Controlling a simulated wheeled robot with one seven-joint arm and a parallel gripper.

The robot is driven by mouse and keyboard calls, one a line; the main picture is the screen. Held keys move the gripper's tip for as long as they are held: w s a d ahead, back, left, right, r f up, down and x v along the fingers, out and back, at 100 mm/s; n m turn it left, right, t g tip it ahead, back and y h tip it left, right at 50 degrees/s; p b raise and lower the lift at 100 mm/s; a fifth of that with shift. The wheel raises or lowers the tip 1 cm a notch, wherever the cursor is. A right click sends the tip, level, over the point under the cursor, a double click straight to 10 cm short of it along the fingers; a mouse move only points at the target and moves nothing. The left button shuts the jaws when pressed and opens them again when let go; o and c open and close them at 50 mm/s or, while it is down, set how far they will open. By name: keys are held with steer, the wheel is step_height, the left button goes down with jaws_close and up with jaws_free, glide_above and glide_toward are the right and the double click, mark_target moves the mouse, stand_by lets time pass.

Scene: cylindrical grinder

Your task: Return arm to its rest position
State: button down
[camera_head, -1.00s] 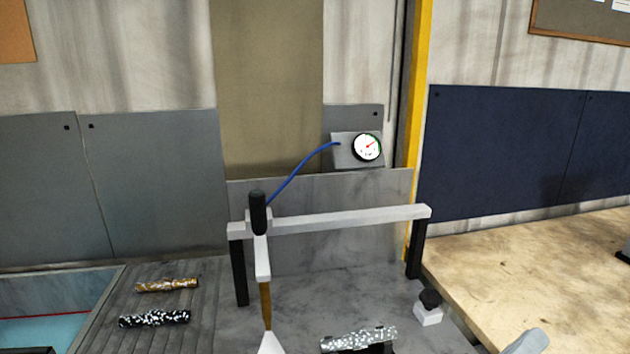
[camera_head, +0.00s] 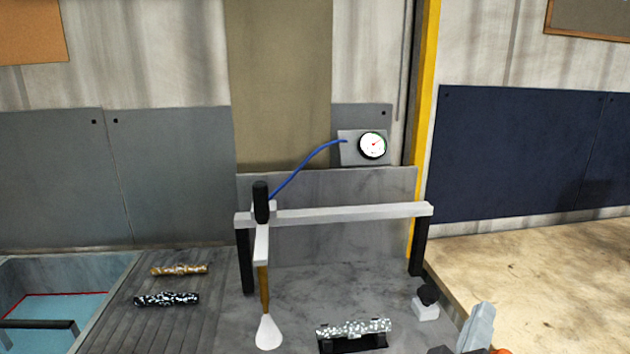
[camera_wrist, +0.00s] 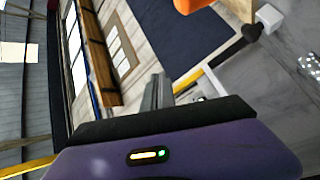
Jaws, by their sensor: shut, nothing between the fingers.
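My gripper (camera_wrist: 157,92) shows in the wrist view as grey fingers held together beyond the dark bar and purple housing. Nothing is between them, and they point past the machine toward the wall and windows. In the head view, a pale grey-blue piece stands at the bottom right edge; I cannot tell whether it is part of my arm. A speckled silver cylinder (camera_head: 353,328) rests on a black holder (camera_head: 355,344) on the grey machine bed.
A white rail (camera_head: 350,213) on black posts spans the bed, with a gauge (camera_head: 372,145) behind. A brown cylinder (camera_head: 180,269) and a black speckled one (camera_head: 167,299) lie at left. A black knob on a white block (camera_head: 426,310) stands at right, near a wooden surface (camera_head: 520,265).

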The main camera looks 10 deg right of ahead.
steer(key=s+a+f+n+t+y+b, duration=0.1)
steer(key=s+a+f+n+t+y, duration=0.15)
steer(key=a+f+y, duration=0.35)
steer(key=s+a+f+n+t+y+b, duration=0.1)
steer(key=s+a+f+n+y, duration=0.2)
steer(key=f+y, duration=0.45)
steer(key=s+d+f+m+g+b, duration=0.1)
steer(key=s+f+m, duration=0.3)
steer(key=s, duration=0.9)
steer(key=s+d+f+m+g+b, duration=0.1)
steer(key=s+f+m, duration=0.3)
steer(key=s, duration=0.9)
steer(key=shift+f+g, duration=0.55)
steer(key=shift+f, duration=0.05)
